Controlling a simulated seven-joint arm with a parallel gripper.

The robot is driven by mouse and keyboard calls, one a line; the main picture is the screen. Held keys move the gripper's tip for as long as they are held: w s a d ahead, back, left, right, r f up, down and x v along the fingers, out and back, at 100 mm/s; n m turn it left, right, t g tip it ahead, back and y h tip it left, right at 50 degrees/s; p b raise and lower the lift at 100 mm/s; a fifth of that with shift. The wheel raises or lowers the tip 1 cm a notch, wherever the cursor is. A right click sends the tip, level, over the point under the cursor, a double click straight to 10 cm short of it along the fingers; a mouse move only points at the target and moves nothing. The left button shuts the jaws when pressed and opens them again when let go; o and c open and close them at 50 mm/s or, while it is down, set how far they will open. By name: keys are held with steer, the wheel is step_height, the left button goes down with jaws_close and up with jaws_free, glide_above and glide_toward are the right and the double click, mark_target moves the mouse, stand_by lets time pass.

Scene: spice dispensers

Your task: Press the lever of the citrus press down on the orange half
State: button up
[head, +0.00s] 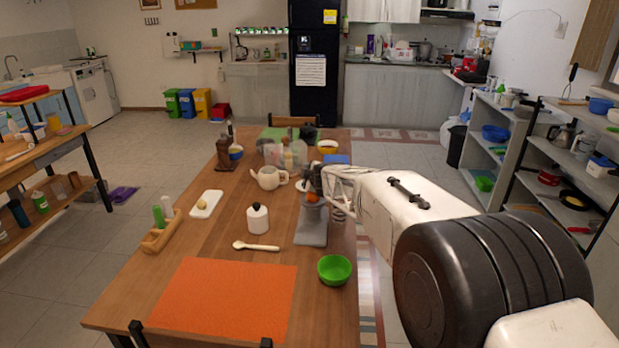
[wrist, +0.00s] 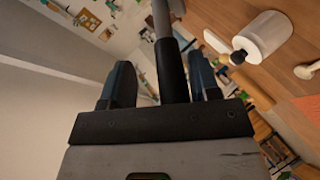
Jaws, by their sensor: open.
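The grey citrus press (head: 311,228) stands on the wooden table, left of my arm in the head view. The orange half (head: 312,197) shows as a small orange patch at its top. The lever (wrist: 173,75) has a grey shaft and a black grip in the wrist view. My gripper (wrist: 163,80) is open, with one dark finger on each side of the black grip. Gaps show between the grip and both fingers. In the head view my gripper is at the top of the press, and my arm partly hides this area.
A white jar (head: 257,219) with a black knob stands left of the press. A teapot (head: 268,177) is behind it. A green bowl (head: 334,269) is in front, and a spoon (head: 254,246) lies near the jar. An orange mat (head: 230,298) covers the front of the table.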

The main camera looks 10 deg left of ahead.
steer(key=shift+s+r, duration=0.1)
steer(key=v, duration=0.7)
stand_by(0.5)
steer(key=shift+s, duration=0.15)
steer(key=shift+r, duration=0.1)
step_height(320, 180, up, 14)
stand_by(1.5)
